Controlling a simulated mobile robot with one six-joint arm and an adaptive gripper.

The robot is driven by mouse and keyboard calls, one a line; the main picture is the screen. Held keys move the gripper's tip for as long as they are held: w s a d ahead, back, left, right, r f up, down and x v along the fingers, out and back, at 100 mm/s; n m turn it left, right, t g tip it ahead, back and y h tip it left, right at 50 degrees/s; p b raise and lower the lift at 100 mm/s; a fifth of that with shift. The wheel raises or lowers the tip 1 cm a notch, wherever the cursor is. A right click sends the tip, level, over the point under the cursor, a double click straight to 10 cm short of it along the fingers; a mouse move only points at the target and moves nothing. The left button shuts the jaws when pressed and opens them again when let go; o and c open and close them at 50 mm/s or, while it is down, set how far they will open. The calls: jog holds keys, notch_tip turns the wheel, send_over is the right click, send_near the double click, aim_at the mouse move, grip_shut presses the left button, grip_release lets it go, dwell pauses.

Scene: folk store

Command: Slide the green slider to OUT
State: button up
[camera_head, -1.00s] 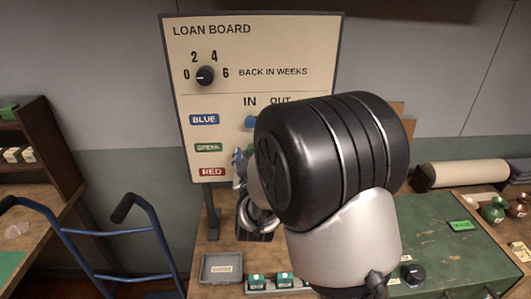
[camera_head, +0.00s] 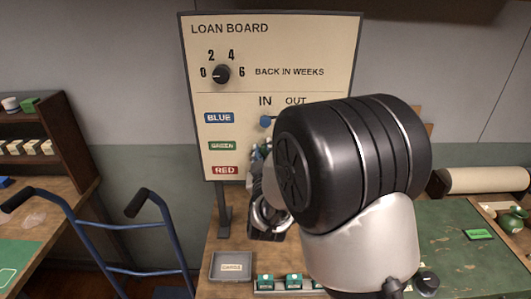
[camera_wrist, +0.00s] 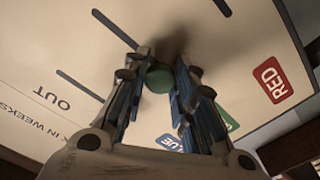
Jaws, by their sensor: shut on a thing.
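The loan board (camera_head: 270,48) stands upright behind my arm, with BLUE, GREEN and RED row labels and IN and OUT columns. In the wrist view my gripper (camera_wrist: 160,80) is closed around the round green slider (camera_wrist: 159,79), close to the board face. A dark slot (camera_wrist: 113,28) runs from near the slider toward the upper left, on the OUT side. The OUT label (camera_wrist: 65,105) shows upside down at the left. In the head view my arm hides the green slider and most of the OUT side. The blue slider (camera_head: 266,121) sits under IN.
A grey tray (camera_head: 231,266) and small green-and-white boxes (camera_head: 293,281) are on the table below the board. A blue hand truck (camera_head: 113,234) stands at the left. A green mat (camera_head: 455,262) lies at the right.

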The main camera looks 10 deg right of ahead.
jog(key=s+d+b, duration=0.1)
jog(key=d+b, duration=0.1)
jog(key=d, duration=0.5)
jog(key=shift+s+d+b, duration=0.25)
jog(key=shift+d+b, duration=0.15)
jog(key=o, duration=1)
jog(key=shift+a, duration=0.1)
jog(key=s+a+b, duration=0.1)
jog(key=s+b, duration=0.1)
jog(key=s, duration=0.7)
jog(key=shift+a, duration=0.35)
dwell(0.3)
